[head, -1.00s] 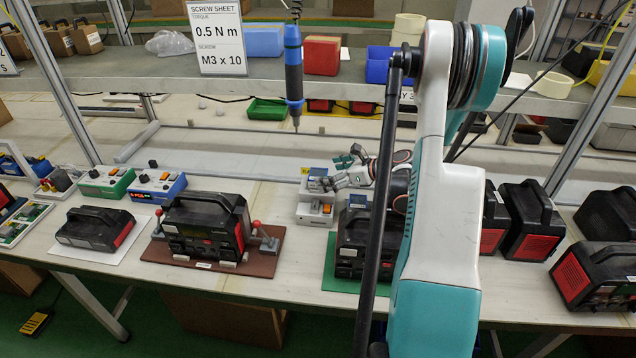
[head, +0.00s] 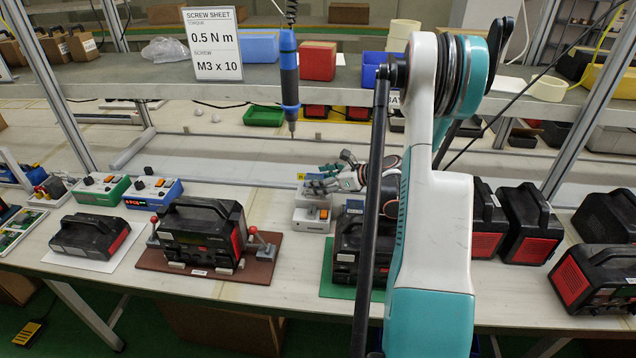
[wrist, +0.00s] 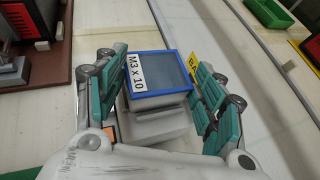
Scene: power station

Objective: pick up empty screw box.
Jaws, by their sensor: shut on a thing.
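The screw box (wrist: 178,72) is a small open box with a blue rim, a white "M3 x 10" label and a grey inside with no screws visible. In the wrist view it is above a pale grey stand (wrist: 160,125); I cannot tell whether it still touches it. My gripper (wrist: 158,78) has its green-padded fingers on both sides of the box and is shut on it. In the head view my gripper (head: 330,178) is over the grey stand (head: 311,214), and its fingers mostly hide the box.
A black device (head: 200,235) sits in a brown fixture to the left. Another black device (head: 346,245) on a green mat stands close in front, partly behind my arm. A screwdriver (head: 289,75) hangs above. A green bin (head: 264,115) is farther back. The bench behind the stand is clear.

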